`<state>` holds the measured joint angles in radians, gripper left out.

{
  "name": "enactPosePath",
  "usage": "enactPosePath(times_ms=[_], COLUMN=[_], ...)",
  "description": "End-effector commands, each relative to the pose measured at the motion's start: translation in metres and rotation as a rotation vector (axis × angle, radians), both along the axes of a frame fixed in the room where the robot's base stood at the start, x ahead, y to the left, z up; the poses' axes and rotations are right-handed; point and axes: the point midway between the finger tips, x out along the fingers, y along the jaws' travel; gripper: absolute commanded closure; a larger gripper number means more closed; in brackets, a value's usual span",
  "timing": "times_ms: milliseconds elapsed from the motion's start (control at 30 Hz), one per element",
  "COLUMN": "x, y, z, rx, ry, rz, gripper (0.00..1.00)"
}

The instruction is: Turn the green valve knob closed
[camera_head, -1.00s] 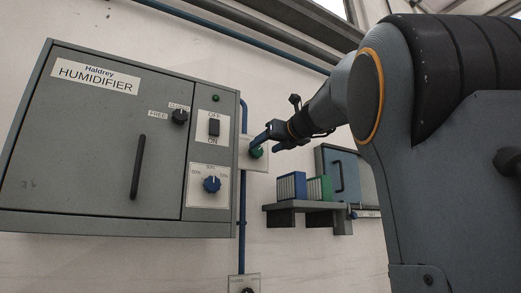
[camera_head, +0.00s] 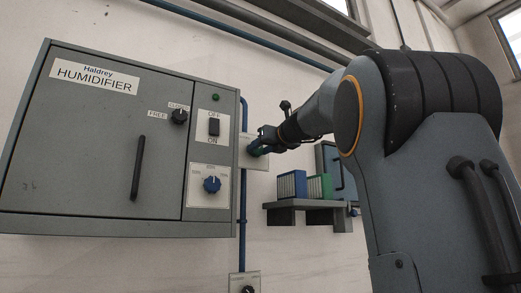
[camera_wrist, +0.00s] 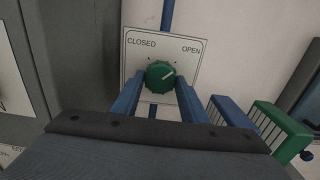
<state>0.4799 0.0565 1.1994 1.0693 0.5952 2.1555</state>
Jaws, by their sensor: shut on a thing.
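The green valve knob (camera_wrist: 159,73) sits on a pale plate (camera_wrist: 185,41) marked CLOSED at left and OPEN at right. Its white pointer line points to the upper right, toward the OPEN side. My gripper (camera_wrist: 160,84) has its two blue fingers on either side of the knob, shut on it. In the head view my gripper (camera_head: 259,144) reaches the plate (camera_head: 245,156) from the right and largely hides the knob.
The grey humidifier cabinet (camera_head: 88,130) with dials and a switch stands close left of the plate. A shelf (camera_head: 290,204) with blue and green binders (camera_head: 292,186) is below right. A blue pipe (camera_head: 242,205) runs vertically behind the plate. Another plate (camera_head: 238,279) is lower down.

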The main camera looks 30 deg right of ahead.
Motion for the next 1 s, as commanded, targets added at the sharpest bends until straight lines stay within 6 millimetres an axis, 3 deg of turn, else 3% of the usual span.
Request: enactPosePath(times_ms=[367,1000], x=[0.0000,0.0004], y=[-0.0004,-0.0015], z=[-0.0006,-0.0008], rx=[-0.099,-0.670], ry=[-0.003,-0.023], rz=[0.000,0.000], gripper=[0.83,0.83])
